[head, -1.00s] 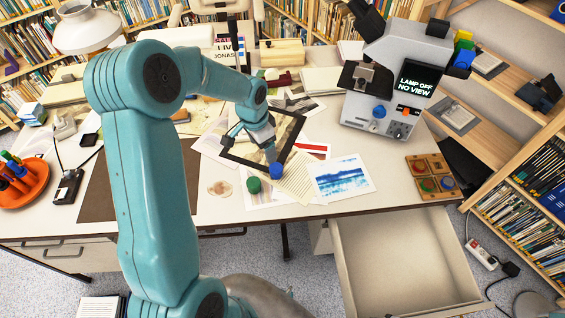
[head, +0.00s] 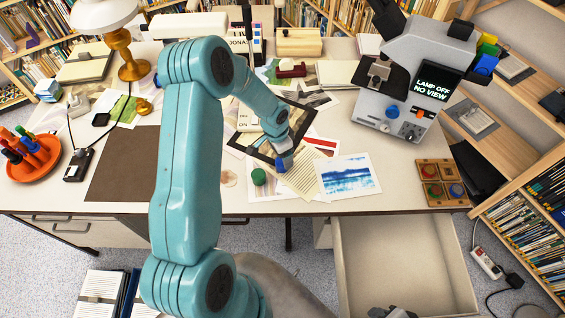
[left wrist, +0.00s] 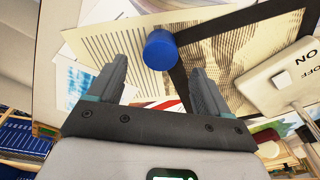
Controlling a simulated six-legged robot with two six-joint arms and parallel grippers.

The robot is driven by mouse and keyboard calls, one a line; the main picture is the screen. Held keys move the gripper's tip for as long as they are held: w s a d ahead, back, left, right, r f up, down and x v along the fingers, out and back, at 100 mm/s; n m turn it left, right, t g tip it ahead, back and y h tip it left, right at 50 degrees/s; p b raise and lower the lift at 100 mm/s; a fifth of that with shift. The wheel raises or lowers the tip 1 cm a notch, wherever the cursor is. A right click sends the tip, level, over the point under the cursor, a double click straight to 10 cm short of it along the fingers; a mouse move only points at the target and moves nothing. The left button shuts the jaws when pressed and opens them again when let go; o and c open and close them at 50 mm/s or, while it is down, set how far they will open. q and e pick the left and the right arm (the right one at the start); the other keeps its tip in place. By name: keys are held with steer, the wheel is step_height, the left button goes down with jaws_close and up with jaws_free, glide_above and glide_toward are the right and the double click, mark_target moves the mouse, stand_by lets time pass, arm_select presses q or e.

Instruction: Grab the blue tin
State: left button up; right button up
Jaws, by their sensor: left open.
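The blue tin (left wrist: 160,48) is a small cylinder on the papers. In the left wrist view it shows just beyond the two fingertips and lines up with the gap between them. My left gripper (left wrist: 157,75) is open and empty, its fingers pointing at the tin. In the head view the blue tin (head: 281,166) is at the lower end of my left gripper (head: 284,153), which partly covers it. I cannot tell how large the gap between them is. A grey part at the bottom edge of the head view may be my right gripper (head: 390,312); its jaws are not readable.
A green tin (head: 258,177) stands just left of the blue one. A dark frame (head: 308,133) and loose prints (head: 347,178) lie around. A grey machine (head: 410,90) and a wooden tray (head: 440,183) are to the right. An open drawer (head: 400,250) juts out below.

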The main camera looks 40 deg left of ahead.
mark_target(282, 164)
arm_select(q)
steer(key=shift+s+d+f, duration=0.1)
steer(key=shift+f, duration=0.15)
arm_select(e)
steer(key=shift+s+r, duration=0.1)
steer(key=shift+r, duration=0.1)
arm_select(q)
steer(key=f, duration=0.1)
steer(key=f+p, duration=0.1)
steer(key=f, duration=0.3)
steer(key=shift+w, duration=0.25)
steer(key=shift+r, duration=0.1)
arm_select(e)
steer(key=shift+s+d+r, duration=0.1)
steer(key=shift+r, duration=0.45)
arm_select(q)
steer(key=shift+s, duration=0.1)
steer(key=shift+c, duration=0.4)
steer(key=c, duration=1.1)
steer(key=shift+o, duration=0.2)
steer(key=shift+r, duration=0.1)
